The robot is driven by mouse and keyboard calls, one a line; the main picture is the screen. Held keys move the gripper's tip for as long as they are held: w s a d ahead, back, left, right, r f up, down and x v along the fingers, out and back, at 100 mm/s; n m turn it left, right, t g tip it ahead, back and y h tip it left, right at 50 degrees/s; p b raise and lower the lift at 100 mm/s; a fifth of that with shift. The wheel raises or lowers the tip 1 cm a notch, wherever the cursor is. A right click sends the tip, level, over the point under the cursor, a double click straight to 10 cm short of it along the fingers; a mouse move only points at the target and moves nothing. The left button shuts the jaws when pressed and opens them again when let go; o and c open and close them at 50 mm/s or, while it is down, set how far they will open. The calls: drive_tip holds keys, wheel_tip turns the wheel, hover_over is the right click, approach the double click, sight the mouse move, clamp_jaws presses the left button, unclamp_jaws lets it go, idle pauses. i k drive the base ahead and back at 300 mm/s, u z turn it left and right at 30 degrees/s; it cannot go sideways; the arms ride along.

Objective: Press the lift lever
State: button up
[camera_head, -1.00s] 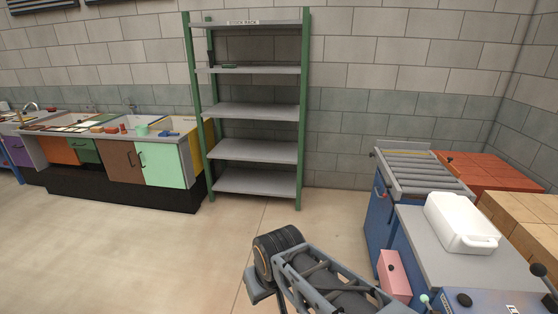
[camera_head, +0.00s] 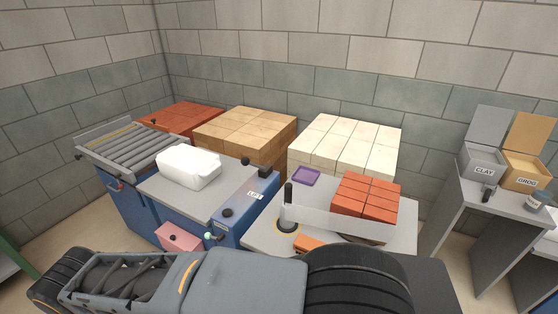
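A small plate marked LIFT (camera_head: 254,196) sits on the blue machine (camera_head: 237,226) in the middle of the view. A lever with a round dark knob (camera_head: 265,171) rises just behind that plate. A smaller dark knob (camera_head: 227,212) sits on the front of the same panel, left of the plate. My arm lies across the bottom of the view, in front of the machine. My gripper does not show, so I cannot see its fingers or whether it holds anything.
A white container (camera_head: 188,166) stands on the machine's grey top beside a roller conveyor (camera_head: 128,147). Right of it, a table (camera_head: 404,232) carries red bricks (camera_head: 366,196) and an upright black handle (camera_head: 288,194). Brick stacks (camera_head: 347,143) stand behind. Clay and grog bins are farther right.

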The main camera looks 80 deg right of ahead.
sight(245, 162)
drive_tip(key=z, duration=1.7)
drive_tip(key=k, duration=0.65)
drive_tip(key=u, duration=0.7)
drive_tip(key=i, duration=1)
drive_tip(key=z, duration=0.9)
drive_tip(key=i, duration=0.5)
drive_tip(key=z, duration=0.65)
